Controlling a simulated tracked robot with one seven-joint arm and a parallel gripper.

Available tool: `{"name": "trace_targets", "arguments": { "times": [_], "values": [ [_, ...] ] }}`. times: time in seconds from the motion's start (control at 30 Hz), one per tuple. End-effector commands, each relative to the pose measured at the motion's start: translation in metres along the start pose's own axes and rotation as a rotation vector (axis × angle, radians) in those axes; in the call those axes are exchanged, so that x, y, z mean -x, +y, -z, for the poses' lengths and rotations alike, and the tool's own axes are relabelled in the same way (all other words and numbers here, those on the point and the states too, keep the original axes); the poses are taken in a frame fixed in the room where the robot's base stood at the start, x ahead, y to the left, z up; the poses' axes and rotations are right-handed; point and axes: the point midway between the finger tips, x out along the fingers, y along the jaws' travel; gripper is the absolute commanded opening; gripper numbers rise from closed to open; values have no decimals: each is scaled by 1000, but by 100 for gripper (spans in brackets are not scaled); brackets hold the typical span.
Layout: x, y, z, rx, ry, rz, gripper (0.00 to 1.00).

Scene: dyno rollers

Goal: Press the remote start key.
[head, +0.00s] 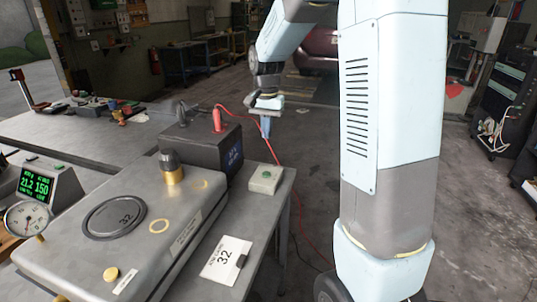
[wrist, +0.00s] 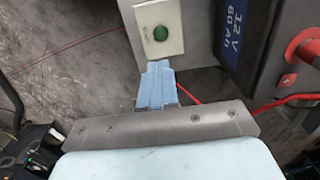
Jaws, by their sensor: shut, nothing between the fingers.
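The remote start key is a green round button (head: 265,174) on a small pale box (head: 259,187). The box sits at the right edge of the grey metal bench. In the wrist view the green button (wrist: 160,33) on its pale box (wrist: 172,12) lies just beyond my fingertips. My gripper (head: 265,133) has light blue fingers pointing down, beyond the box in the head view. In the wrist view my gripper (wrist: 158,66) is shut and empty, its tips close below the button in the picture. A gap to the button shows in the head view.
A dark battery (head: 203,152) with a red terminal clamp (head: 218,120) stands left of the box. A red cable (head: 262,138) runs from it past my gripper. Open floor lies right.

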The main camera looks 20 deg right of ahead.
Motion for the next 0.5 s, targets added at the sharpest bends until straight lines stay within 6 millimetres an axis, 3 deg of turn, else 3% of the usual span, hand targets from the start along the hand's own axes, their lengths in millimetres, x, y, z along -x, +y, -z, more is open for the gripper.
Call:
{"name": "trace_targets", "arguments": {
  "times": [0.5],
  "values": [
    [-82, 0, 0, 1, -3, -2, 0]
  ]
}}
